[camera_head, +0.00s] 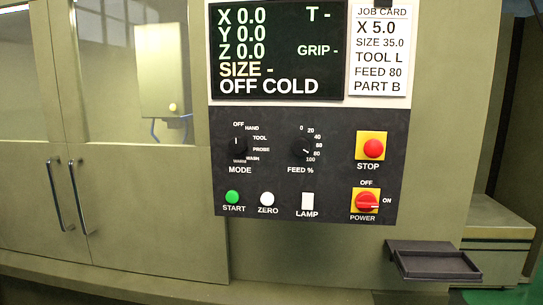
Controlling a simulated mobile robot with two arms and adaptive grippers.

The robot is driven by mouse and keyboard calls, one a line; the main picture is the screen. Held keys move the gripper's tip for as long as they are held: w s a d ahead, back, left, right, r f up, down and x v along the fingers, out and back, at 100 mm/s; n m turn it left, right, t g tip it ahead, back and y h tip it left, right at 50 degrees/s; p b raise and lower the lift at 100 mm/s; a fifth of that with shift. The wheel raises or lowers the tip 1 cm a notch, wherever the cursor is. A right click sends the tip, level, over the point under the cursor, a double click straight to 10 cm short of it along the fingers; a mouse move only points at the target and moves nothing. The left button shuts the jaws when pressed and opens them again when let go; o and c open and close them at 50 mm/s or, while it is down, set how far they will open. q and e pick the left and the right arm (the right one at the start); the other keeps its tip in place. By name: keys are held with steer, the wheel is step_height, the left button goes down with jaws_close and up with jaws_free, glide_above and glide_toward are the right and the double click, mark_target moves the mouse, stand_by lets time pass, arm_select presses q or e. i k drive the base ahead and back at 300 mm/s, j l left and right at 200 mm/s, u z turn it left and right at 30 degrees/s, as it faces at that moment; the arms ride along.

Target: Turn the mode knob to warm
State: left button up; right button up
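The mode knob (237,149) is a round black dial on the dark control panel (270,214), with a white pointer line aimed up toward OFF. Labels around it read OFF, HAND, TOOL, PROBE, WASH and, at lower left, a small blurred word that looks like WARM. The screen (278,50) above shows X, Y and Z at 0.0, and its bottom line reads OFF COLD. Neither of my grippers is in view.
Beside the mode knob are the feed knob (303,150), red stop button (373,148), red power switch (366,202), green start button (232,197), white zero button (267,199) and lamp switch (308,201). A dark tray (437,264) juts out at lower right.

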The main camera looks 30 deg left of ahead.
mark_target(238, 144)
steer(key=u, duration=1.3)
